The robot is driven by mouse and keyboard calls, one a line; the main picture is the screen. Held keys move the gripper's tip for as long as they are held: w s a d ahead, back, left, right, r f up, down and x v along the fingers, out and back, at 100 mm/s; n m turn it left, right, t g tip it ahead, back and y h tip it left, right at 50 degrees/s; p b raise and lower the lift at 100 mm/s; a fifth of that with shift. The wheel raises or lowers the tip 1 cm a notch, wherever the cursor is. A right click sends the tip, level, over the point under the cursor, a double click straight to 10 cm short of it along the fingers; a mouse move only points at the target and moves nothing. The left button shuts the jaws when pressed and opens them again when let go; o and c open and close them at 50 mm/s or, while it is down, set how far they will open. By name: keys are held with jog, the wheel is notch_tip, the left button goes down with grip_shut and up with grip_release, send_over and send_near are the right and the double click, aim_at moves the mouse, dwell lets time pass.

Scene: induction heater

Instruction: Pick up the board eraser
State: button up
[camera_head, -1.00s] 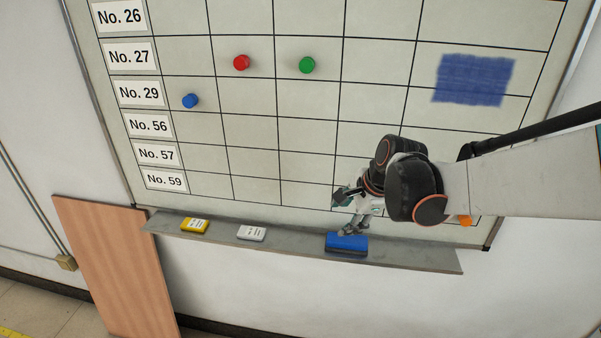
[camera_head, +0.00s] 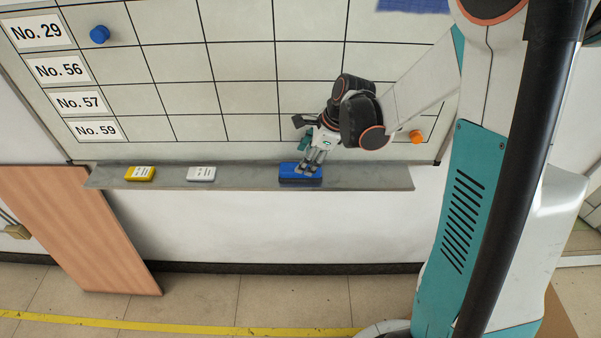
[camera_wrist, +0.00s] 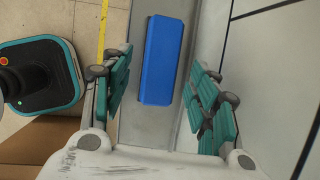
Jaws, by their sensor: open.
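The blue board eraser (camera_head: 290,174) lies on the grey tray under the whiteboard, toward the tray's right part. In the wrist view the eraser (camera_wrist: 163,60) shows its long blue top, lying between the lines of the two fingers and a little beyond them. My gripper (camera_head: 311,170) is at the eraser from above in the head view, with its fingertips over the eraser's right half. My gripper is also seen in the wrist view (camera_wrist: 162,85), with its teal fingers spread wide on either side and nothing held. Whether a finger touches the eraser cannot be told.
The grey tray (camera_head: 240,178) also holds a yellow box (camera_head: 139,173) and a white box (camera_head: 201,173), left of the eraser. The whiteboard (camera_head: 205,95) rises right behind it. An orange magnet (camera_head: 416,137) sits on the board right of my gripper. A wooden panel (camera_head: 75,225) leans at left.

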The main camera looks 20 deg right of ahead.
jog(key=x, duration=0.1)
jog(key=b+x, duration=0.1)
jog(key=x, duration=0.3)
jog(key=shift+d+f+b, duration=0.2)
jog(key=shift+d+b, duration=0.1)
jog(key=shift+b, duration=0.1)
jog(key=c, duration=0.9)
